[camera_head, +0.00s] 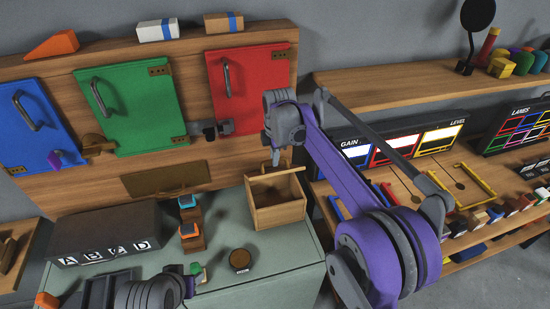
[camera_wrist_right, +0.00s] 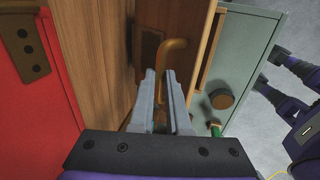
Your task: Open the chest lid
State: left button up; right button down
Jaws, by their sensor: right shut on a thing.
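The chest, a small light-wood box (camera_head: 277,215), stands on the grey-green cabinet top below the red door. My right gripper (camera_head: 284,157) reaches down at its upper back edge, under the purple arm. In the right wrist view the gripper (camera_wrist_right: 164,75) has its fingers closed around a brown hooked handle (camera_wrist_right: 176,45), in front of a wooden panel (camera_wrist_right: 178,14). The head view shows a pale hollow-looking top on the box, but the lid's exact angle is unclear. My left gripper (camera_head: 188,284) is low at the bottom edge; its fingers are hard to make out.
Blue, green (camera_head: 130,105) and red (camera_head: 248,85) doors stand on the wooden back panel. A box marked A B C D (camera_head: 105,235), small blocks on posts (camera_head: 190,230) and a round brown knob (camera_head: 240,260) share the cabinet top (camera_head: 285,250). Shelves with panels stand right.

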jog(key=shift+f, duration=0.2)
jog(key=c, duration=1.2)
grip_release()
jog(key=shift+w, duration=0.1)
jog(key=o, duration=0.3)
jog(key=shift+w+f, duration=0.1)
jog(key=shift+w, duration=0.1)
jog(key=shift+s+r, duration=0.2)
jog(key=v, duration=1)
jog(key=shift+w+r, duration=0.1)
jog(key=shift+r, duration=0.2)
